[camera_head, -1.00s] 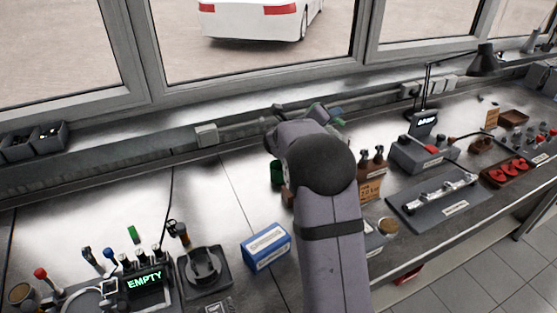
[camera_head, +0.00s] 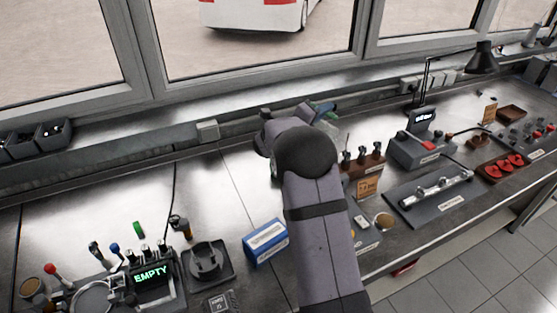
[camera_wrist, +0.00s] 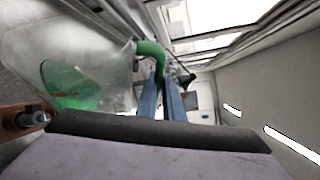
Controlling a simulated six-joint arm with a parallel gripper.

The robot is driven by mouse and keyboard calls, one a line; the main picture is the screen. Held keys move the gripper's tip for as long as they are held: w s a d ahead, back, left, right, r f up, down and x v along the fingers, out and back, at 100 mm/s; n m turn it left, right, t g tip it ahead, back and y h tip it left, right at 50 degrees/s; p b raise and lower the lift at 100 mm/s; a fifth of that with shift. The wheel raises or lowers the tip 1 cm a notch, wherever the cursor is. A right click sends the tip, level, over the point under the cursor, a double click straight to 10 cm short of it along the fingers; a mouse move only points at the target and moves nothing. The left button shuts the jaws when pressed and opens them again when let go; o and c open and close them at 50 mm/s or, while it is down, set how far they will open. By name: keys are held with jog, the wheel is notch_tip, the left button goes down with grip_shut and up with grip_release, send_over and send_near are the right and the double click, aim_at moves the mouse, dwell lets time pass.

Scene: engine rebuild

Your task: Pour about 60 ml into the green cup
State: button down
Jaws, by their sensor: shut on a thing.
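My gripper (camera_wrist: 166,98) is shut on the green handle (camera_wrist: 151,50) of a clear jug (camera_wrist: 110,60), which shows large at the left of the wrist view. The jug appears tilted. A green area shows through its clear wall; I cannot tell whether it is liquid or the green cup behind. In the head view the jug (camera_head: 329,126) shows only in small part beyond my arm, near the back of the bench. The green cup is hidden, or nearly so, behind my arm in the head view.
A blue and white box (camera_head: 266,243) stands left of my arm. A black stand (camera_head: 207,262) and a display reading EMPTY (camera_head: 150,274) are further left. A brown rack (camera_head: 362,165) stands close to the right. The bench behind the box is clear.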

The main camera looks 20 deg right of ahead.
jog(key=shift+w+r, duration=0.1)
jog(key=shift+r, duration=0.05)
jog(key=shift+w+a+f+n+b, duration=0.35)
jog(key=shift+w+a+f+n, duration=0.15)
jog(key=shift+w+a, duration=0.25)
jog(key=shift+s, duration=0.1)
jog(key=shift+s+d, duration=0.2)
jog(key=shift+s+d+f+h, duration=0.1)
jog(key=shift+s+d+h, duration=0.2)
jog(key=shift+s+d, duration=0.2)
jog(key=shift+w+a+f+n+b, duration=0.15)
jog(key=shift+a+n+b, duration=0.05)
jog(key=shift+n+b, duration=0.2)
dwell(1.1)
